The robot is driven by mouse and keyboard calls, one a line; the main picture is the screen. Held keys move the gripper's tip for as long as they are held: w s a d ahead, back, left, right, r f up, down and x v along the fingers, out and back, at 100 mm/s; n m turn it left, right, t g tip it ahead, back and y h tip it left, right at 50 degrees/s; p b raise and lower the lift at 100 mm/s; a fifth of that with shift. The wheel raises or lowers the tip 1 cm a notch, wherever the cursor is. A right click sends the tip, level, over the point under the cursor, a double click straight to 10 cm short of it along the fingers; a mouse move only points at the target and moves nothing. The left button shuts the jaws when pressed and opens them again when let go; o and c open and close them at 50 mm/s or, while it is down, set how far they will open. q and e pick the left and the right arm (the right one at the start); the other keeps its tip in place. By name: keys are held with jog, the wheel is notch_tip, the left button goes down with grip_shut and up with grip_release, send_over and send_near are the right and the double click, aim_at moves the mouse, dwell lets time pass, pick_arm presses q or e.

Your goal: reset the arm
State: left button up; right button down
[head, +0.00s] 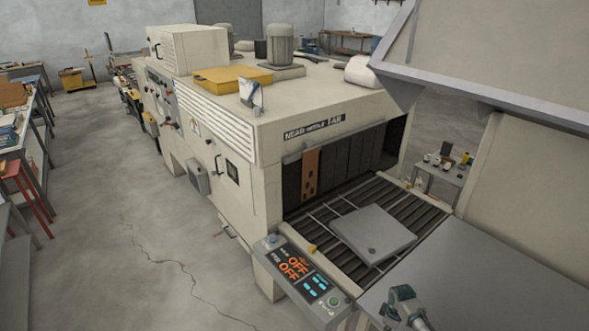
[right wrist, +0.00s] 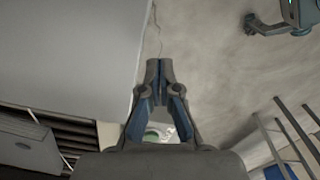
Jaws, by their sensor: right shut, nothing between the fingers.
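My right gripper (head: 404,308) shows at the bottom edge of the head view, low on the right, over the front of the flat grey table (head: 480,280). In the right wrist view the gripper (right wrist: 158,66) has its two blue-grey fingers together at the tips, with nothing between them. Behind the fingers in that view, part of a light panel with a green button (right wrist: 152,137) shows through the gap. My left gripper does not show in the head view.
A beige heat tunnel (head: 270,125) stands in the middle, with a control panel (head: 300,275) reading OFF twice. A grey plate (head: 373,233) lies on the rollers (head: 325,215) at its mouth. A grey hood (head: 480,75) overhangs the right. Floor (head: 130,220) is open at left.

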jog(key=s+a+f+m+b, duration=0.1)
jog(key=s+f, duration=0.5)
jog(key=f, duration=0.3)
jog(key=s+a+f+m, duration=0.1)
jog(key=s+f+m, duration=0.1)
jog(key=s+f, duration=0.55)
jog(key=s+a+f+m+b, duration=0.1)
jog(key=s+f, duration=0.3)
jog(key=f, duration=0.6)
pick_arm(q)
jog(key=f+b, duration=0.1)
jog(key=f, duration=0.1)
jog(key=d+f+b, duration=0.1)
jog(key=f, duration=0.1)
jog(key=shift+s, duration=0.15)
pick_arm(e)
jog(key=s+a+f+m, duration=0.1)
jog(key=s+f, duration=0.4)
jog(key=s, duration=0.7)
jog(key=s+a+f+m, duration=0.2)
jog(key=s+f, duration=0.3)
jog(key=s, duration=0.8)
jog(key=s+a+f+m, duration=0.1)
jog(key=s+f, duration=0.4)
jog(key=s, duration=0.7)
jog(key=shift+s+a+m+t, duration=0.25)
jog(key=shift+a+m+t, duration=0.05)
jog(key=shift+a+m, duration=0.1)
